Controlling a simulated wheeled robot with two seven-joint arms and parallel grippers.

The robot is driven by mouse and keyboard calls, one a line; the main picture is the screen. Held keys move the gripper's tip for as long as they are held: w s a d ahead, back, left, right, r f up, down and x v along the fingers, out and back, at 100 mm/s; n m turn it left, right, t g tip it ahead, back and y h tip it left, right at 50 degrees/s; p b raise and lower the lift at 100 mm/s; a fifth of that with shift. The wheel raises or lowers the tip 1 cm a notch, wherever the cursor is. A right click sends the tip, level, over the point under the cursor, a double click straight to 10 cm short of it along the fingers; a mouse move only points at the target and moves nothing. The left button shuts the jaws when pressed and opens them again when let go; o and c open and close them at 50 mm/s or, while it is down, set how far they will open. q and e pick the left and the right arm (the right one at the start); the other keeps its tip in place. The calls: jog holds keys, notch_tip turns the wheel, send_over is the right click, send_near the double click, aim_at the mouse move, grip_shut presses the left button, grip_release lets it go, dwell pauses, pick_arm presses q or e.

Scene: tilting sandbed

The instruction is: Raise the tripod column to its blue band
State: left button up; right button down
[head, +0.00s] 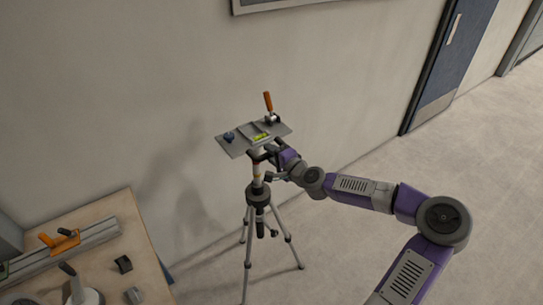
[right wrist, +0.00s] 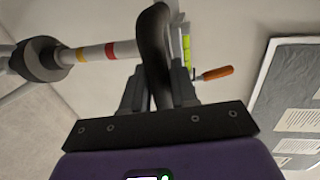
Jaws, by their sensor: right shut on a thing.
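The tripod (head: 258,200) stands on spread legs near the wall, topped by a grey plate (head: 238,146) with a green level vial (head: 261,136), a blue knob (head: 229,136) and an orange-handled lever (head: 268,101). Its pale column (head: 256,170) rises out of a black collar (head: 258,195). In the right wrist view the column shows a yellow band (right wrist: 80,55) and a red band (right wrist: 111,49) above the collar (right wrist: 40,58); no blue band shows. My right gripper (head: 273,157) is shut on a black curved handle (right wrist: 154,55) under the plate. My left gripper is out of view.
A wooden table (head: 118,220) at the lower left bears an orange-handled tool on a grey rail (head: 90,236) and small dark blocks (head: 123,264). The wall is close behind the tripod. Floor to the right is clear, with a blue door (head: 455,60) beyond.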

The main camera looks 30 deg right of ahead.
jog(key=shift+w+d+r+p, duration=0.15)
jog(key=shift+r+p, duration=0.2)
jog(key=shift+r, duration=0.95)
jog(key=c, duration=1)
grip_release()
jog(key=shift+f, duration=0.15)
jog(key=shift+p+v, duration=0.65)
jog(key=shift+v, duration=3.25)
